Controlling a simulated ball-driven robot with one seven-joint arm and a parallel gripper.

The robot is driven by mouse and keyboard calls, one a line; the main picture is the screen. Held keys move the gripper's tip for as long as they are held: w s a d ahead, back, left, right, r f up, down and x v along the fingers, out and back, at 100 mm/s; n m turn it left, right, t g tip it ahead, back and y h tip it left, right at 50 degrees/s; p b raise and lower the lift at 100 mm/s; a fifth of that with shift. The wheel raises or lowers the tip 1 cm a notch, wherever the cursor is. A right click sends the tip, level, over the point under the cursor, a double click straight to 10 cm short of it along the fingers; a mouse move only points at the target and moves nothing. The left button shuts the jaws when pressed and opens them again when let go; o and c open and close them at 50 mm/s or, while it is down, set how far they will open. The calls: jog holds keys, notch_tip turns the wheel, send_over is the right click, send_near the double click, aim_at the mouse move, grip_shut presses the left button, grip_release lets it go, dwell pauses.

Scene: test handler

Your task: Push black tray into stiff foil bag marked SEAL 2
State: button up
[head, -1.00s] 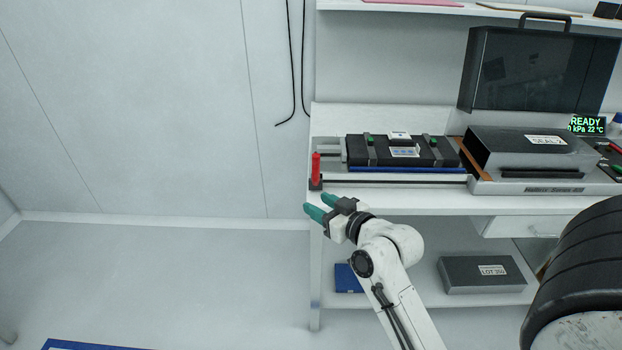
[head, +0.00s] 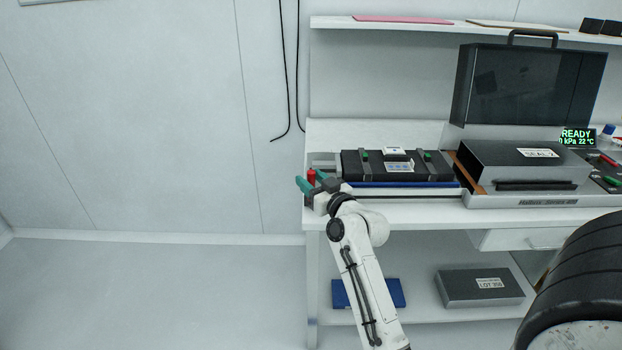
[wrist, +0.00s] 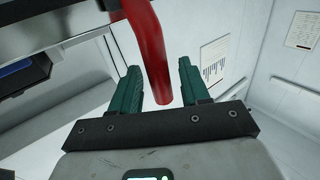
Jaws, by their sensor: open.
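The black tray (head: 395,166) lies on a blue-edged slide on the bench, with straps and a white label on top. The stiff foil bag marked SEAL 2 (head: 525,163) is a dark grey box-like sleeve to its right, its brown-edged mouth facing the tray. A red handle (head: 312,176) stands at the left end of the rail. My gripper (head: 314,183) is open at the red handle. In the wrist view, the red handle (wrist: 148,50) reaches down between the two green fingers (wrist: 160,86), with gaps visible on both sides. The handle's lower part is partly hidden in the head view.
The lower shelf holds a LOT 350 box (head: 480,288) and a blue item (head: 368,293). The floor left of the bench is clear.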

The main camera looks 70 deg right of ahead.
jog(key=shift+w+d, duration=0.1)
jog(key=shift+w, duration=0.1)
grip_shut()
dwell(0.4)
